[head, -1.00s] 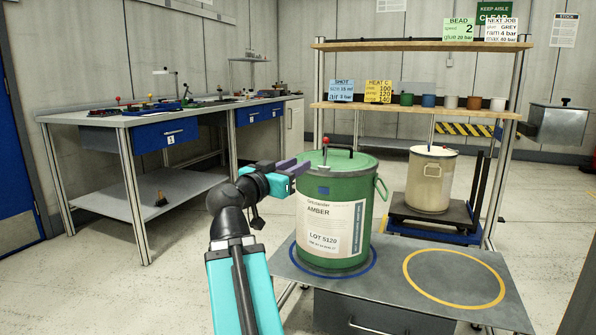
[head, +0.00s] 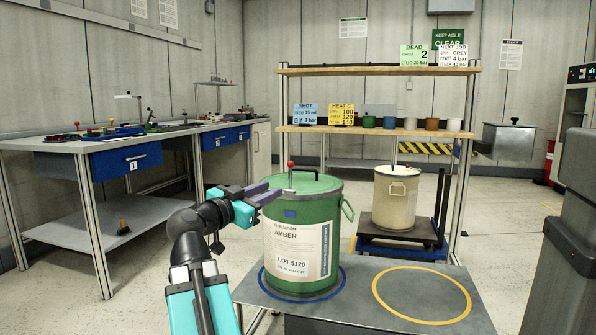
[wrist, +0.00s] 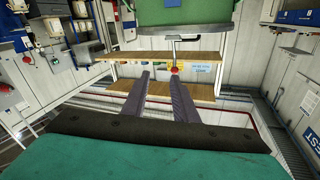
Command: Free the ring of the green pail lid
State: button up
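The green pail (head: 297,245), labelled AMBER, stands upright inside the blue circle on the grey bench. Its green lid (head: 318,181) is on, with the ring around its rim. A lever with a red knob (head: 290,163) stands up at the lid's front left edge. My gripper (head: 280,193) is at the pail's upper left, level with the rim and just below the knob. In the wrist view the two fingers (wrist: 160,78) are apart with nothing seen between them. The red knob (wrist: 175,70) shows close to the right fingertip. Whether a finger touches the lever I cannot tell.
An empty yellow circle (head: 421,300) is to the right on the bench. A cream pail (head: 396,200) stands on a scale behind. A shelf rack (head: 375,131) with small cups is at the back. A workbench (head: 100,145) runs along the left wall.

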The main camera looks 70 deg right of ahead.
jog(key=w+d+r+m+g+y+p, duration=0.1)
jog(key=w+d+g+p, duration=0.3)
jog(key=p, duration=2)
jog(key=w+d, duration=0.1)
jog(key=d, duration=0.2)
jog(key=shift+d+r+y, duration=0.3)
jog(key=shift+d+y, duration=0.1)
jog(key=shift+r+p, duration=0.2)
jog(key=shift+p, duration=0.5)
jog(key=b+x, duration=0.1)
jog(key=x, duration=1.3)
jog(key=shift+s+a, duration=0.1)
grip_shut()
